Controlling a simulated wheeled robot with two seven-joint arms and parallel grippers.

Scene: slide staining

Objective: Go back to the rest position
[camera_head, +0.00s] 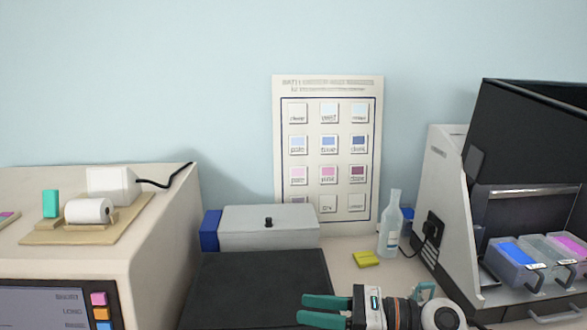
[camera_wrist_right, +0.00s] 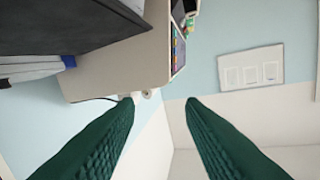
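My right gripper (camera_head: 312,309) is at the bottom of the head view, in front of the black flat-topped block. Its two green fingers point left and stand apart with nothing between them. In the right wrist view the same gripper (camera_wrist_right: 160,102) shows both ribbed green fingers wide apart and empty, with wall and floor behind them. My left gripper is in neither view.
A black-topped block (camera_head: 255,285) and a grey lidded box (camera_head: 268,228) stand mid-counter. A clear bottle (camera_head: 390,225) and yellow item (camera_head: 366,258) are behind my right gripper. The open staining machine (camera_head: 450,200) holds several trays at right. A beige machine (camera_head: 150,240) stands left.

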